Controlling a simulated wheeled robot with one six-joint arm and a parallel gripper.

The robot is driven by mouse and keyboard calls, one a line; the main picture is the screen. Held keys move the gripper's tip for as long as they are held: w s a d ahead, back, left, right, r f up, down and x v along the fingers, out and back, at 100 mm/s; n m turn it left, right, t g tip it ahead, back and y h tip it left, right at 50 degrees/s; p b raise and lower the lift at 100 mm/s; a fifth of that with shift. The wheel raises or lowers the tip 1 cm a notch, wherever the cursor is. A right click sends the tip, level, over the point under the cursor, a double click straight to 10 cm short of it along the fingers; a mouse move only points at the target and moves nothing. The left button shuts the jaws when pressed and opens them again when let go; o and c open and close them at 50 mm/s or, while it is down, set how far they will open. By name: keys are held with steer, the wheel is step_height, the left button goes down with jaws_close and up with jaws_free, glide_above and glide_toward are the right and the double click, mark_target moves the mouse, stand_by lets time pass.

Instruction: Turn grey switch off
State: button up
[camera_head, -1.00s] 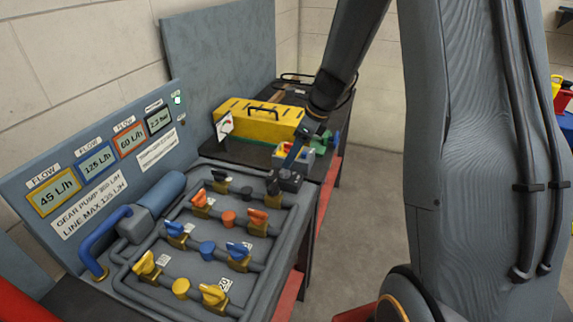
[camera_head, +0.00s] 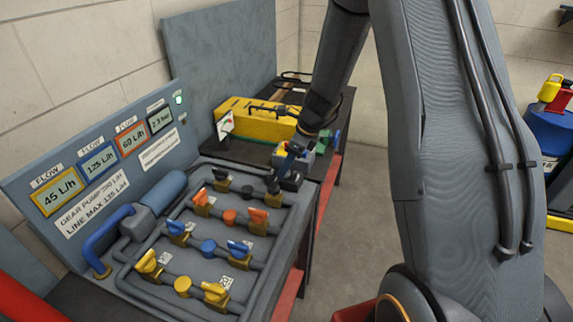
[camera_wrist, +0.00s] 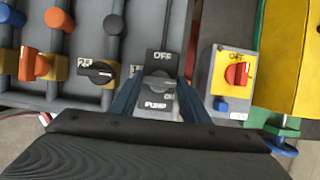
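The grey switch (camera_wrist: 158,88) is a dark grey knob on a box marked OFF at the top, and ON and PUMP lower down. In the wrist view it sits between my two fingers. My gripper (camera_wrist: 157,88) is open, with one finger on each side of the knob; I cannot tell whether they touch it. In the head view my gripper (camera_head: 286,160) is low over the dark switch box (camera_head: 291,182) at the bench's far right corner, and partly hides it.
A yellow-faced box with a red OFF knob (camera_wrist: 237,74) stands close to the right. A black valve (camera_wrist: 97,70) is close to the left. Behind are a yellow toolbox (camera_head: 258,121) and a green tool (camera_wrist: 282,137). Pipes with coloured valves fill the bench (camera_head: 170,310).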

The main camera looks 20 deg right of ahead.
steer(key=shift+w, duration=0.1)
steer(key=shift+c, duration=0.5)
steer(key=shift+n, duration=0.4)
steer(key=n, duration=0.2)
steer(key=n+g, duration=0.1)
steer(key=shift+w+d+n+g+y, duration=0.1)
steer(key=shift+w+n+g+y, duration=0.1)
steer(key=shift+n+g+y, duration=0.15)
steer(key=n, duration=0.2)
steer(key=n+g+b, duration=0.1)
steer(key=n, duration=0.1)
steer(key=shift+w+n+g, duration=0.2)
steer(key=shift+n+g, duration=0.05)
steer(key=shift+n, duration=0.1)
steer(key=n+b, duration=0.1)
steer(key=n, duration=0.1)
steer(key=n+g, duration=0.1)
steer(key=n, duration=0.1)
steer(key=shift+w+g+b, duration=0.15)
steer(key=shift+g+b, duration=0.15)
steer(key=shift+b, duration=0.05)
steer(key=n, duration=0.2)
steer(key=n+g+h+b, duration=0.1)
steer(key=n, duration=0.1)
steer(key=shift+n+h, duration=0.25)
steer(key=shift+n, duration=0.05)
steer(key=shift+w+r, duration=0.1)
steer(key=o, duration=1)
steer(key=shift+o, duration=0.2)
steer(key=shift+a, duration=0.2)
